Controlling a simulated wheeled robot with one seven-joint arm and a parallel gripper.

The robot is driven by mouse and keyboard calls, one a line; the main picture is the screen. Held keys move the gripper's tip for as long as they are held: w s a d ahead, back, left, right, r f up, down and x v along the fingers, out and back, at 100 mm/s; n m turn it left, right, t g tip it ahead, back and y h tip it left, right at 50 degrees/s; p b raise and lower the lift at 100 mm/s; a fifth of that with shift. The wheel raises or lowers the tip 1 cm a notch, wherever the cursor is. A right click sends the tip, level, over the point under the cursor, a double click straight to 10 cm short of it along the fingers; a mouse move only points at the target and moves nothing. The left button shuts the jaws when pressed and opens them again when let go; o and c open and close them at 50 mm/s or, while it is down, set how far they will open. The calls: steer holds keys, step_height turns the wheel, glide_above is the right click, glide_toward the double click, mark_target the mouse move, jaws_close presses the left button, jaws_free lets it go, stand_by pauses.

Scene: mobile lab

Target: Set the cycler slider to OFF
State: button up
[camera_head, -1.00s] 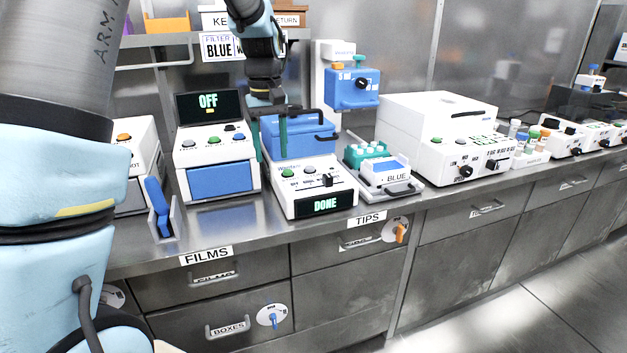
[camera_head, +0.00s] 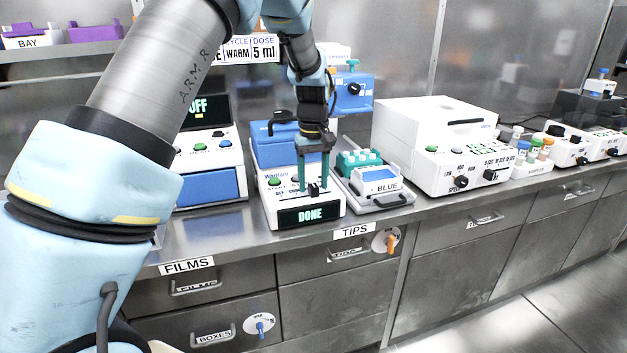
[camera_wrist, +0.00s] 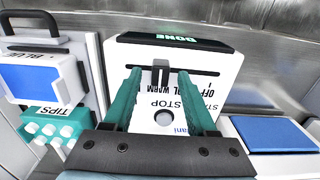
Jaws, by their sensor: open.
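The cycler (camera_head: 272,212) is a white box with a blue top and a front display (camera_head: 311,215) reading DONE. In the wrist view the knob sits left of the slot's middle; the lettering beside the slot is partly covered. My gripper (camera_head: 313,186) points down at this panel in the head view. In the wrist view its teal fingers (camera_wrist: 159,76) are open, one on each side of the knob, with gaps visible. Contact cannot be told.
A device with a blue front (camera_head: 208,187) stands left of the cycler. A tray labelled BLUE (camera_head: 385,186) and a teal tip rack (camera_head: 358,160) stand close on its right. A white instrument (camera_head: 425,125) is further right. The bench edge runs in front.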

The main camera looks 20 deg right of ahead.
steer(key=shift+f, duration=0.4)
steer(key=shift+c, duration=0.3)
jaws_close()
stand_by(0.9)
